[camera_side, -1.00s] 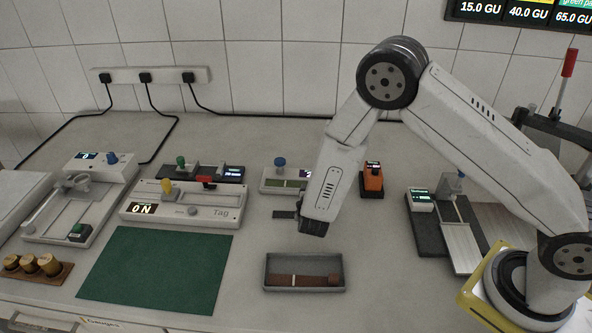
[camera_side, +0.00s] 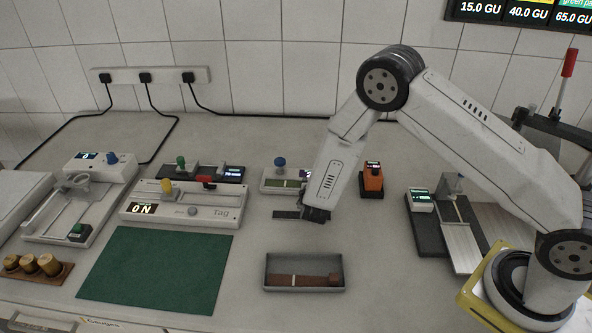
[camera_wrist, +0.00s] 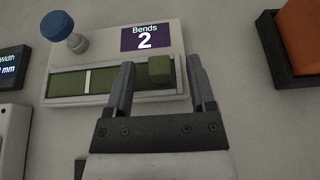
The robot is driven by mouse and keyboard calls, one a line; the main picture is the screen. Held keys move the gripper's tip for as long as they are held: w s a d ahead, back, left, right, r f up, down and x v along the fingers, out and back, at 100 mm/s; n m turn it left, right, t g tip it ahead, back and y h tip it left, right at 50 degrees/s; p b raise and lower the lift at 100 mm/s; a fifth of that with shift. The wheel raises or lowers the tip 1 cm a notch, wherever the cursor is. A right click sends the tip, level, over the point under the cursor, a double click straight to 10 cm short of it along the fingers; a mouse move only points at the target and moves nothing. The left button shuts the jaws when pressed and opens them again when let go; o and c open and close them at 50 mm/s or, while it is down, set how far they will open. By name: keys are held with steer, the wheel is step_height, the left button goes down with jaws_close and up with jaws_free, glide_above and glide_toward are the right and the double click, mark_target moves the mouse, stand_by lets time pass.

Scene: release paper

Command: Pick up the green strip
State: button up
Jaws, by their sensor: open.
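The green strip (camera_wrist: 112,78) lies in the slot of a pale device with a blue knob and a display reading "Bends 2". It has a pale band across it and a raised green block (camera_wrist: 159,70) near its right end. In the side view the strip (camera_side: 280,183) shows behind my gripper (camera_side: 300,214). In the wrist view my gripper (camera_wrist: 160,75) is open, its two fingers on either side of the block. I cannot tell whether the fingers are down at the strip's height or touching it.
A grey tray (camera_side: 268,272) with a brown strip stands in front. An orange device (camera_side: 372,181) is to the right. A device reading "0 N" (camera_side: 141,208) and a green mat (camera_side: 155,270) are to the left. Bare table lies between tray and mat.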

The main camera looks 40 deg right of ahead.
jaws_close()
steer(key=shift+r, duration=0.1)
stand_by(0.3)
steer(key=shift+r, duration=1)
steer(key=s+r, duration=1)
steer(key=s, duration=0.4)
steer(key=shift+a+r, duration=0.3)
steer(key=shift+r, duration=0.1)
